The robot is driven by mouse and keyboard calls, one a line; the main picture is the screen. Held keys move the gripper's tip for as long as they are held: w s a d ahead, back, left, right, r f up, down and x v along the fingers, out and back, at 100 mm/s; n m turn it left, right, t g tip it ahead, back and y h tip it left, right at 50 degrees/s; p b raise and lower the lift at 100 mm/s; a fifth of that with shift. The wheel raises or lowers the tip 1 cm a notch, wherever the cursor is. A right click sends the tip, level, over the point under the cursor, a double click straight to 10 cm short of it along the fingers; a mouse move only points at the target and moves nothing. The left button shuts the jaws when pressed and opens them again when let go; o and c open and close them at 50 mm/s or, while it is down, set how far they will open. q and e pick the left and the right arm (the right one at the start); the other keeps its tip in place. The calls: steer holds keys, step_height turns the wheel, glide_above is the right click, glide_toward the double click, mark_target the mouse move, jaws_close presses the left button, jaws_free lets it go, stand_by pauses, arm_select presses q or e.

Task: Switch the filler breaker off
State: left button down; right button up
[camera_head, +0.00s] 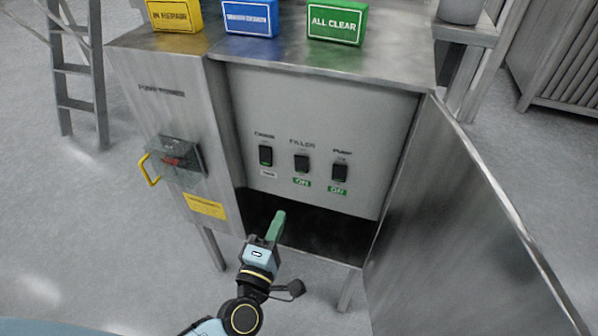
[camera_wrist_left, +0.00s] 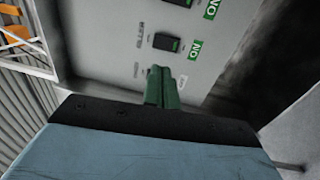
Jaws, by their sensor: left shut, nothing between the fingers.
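The filler breaker (camera_head: 301,163) is the middle of three black rocker switches on the grey panel inside the open cabinet. A green ON label (camera_head: 301,182) is below it. In the left wrist view, the switch beside the fingertips appears to be the filler breaker (camera_wrist_left: 166,42), with its ON label (camera_wrist_left: 194,50) to the right. My left gripper (camera_head: 279,220) has green fingers, shut and empty. In the head view it is below the switches, in front of the dark opening under the panel. In the left wrist view its fingers (camera_wrist_left: 161,88) point towards the panel. My right gripper is not in view.
The left switch (camera_head: 265,156) and pump switch (camera_head: 340,172) flank the filler breaker. The open cabinet door (camera_head: 460,220) stands at the right. A yellow handle (camera_head: 150,170) sticks out at the left. Yellow, blue and green (camera_head: 337,22) signs stand on top.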

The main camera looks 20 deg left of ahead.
mark_target(303, 162)
arm_select(q)
steer(key=shift+w, duration=0.1)
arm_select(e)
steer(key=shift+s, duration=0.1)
